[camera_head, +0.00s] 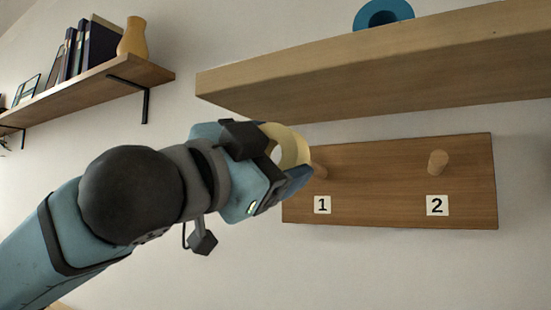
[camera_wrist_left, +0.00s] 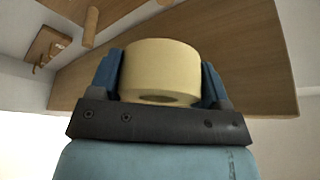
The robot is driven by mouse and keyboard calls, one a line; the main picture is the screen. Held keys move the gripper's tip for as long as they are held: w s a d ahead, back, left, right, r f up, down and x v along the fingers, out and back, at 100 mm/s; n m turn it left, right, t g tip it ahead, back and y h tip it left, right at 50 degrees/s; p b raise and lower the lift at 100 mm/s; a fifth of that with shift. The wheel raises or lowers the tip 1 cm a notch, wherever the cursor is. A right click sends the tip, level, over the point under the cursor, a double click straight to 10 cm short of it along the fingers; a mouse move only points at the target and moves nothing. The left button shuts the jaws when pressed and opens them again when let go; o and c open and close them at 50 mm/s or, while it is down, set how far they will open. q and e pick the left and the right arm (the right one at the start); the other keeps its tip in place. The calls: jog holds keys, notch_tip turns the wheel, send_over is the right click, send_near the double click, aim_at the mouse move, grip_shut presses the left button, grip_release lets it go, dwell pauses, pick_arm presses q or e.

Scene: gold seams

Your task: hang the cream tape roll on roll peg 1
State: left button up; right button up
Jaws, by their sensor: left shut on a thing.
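My left gripper (camera_head: 277,160) is shut on the cream tape roll (camera_head: 292,147), in front of the left end of the peg board (camera_head: 380,180). In the left wrist view the roll (camera_wrist_left: 160,68) sits between the two blue fingers of the gripper (camera_wrist_left: 160,82), its hole partly visible at the lower side. Roll peg 1 (camera_head: 319,171) sticks out above the label "1", close to the right of the roll. The roll and gripper partly hide this peg. I cannot tell whether the roll touches it. Roll peg 2 (camera_head: 438,162) is bare above the label "2". My right gripper is not in view.
A thick wooden shelf (camera_head: 370,75) overhangs the peg board and bears a blue ring-shaped thing (camera_head: 383,13). A bracketed shelf (camera_head: 95,90) at upper left holds books (camera_head: 90,45) and a yellow vase (camera_head: 133,38). The wall below the board is clear.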

pick_arm(q)
jog(key=shift+w, duration=0.45)
jog(key=w, duration=0.1)
jog(key=w+d, duration=0.1)
jog(key=w, duration=0.1)
jog(key=shift+d+f, duration=0.1)
jog(key=shift+d, duration=0.15)
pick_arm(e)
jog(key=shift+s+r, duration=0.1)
pick_arm(q)
jog(key=shift+w, duration=0.2)
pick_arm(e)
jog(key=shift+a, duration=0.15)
pick_arm(q)
jog(key=shift+w+d+p, duration=0.35)
jog(key=shift+w, duration=0.45)
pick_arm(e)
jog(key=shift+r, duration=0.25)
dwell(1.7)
pick_arm(q)
jog(key=shift+w+d, duration=0.15)
jog(key=shift+w, duration=0.15)
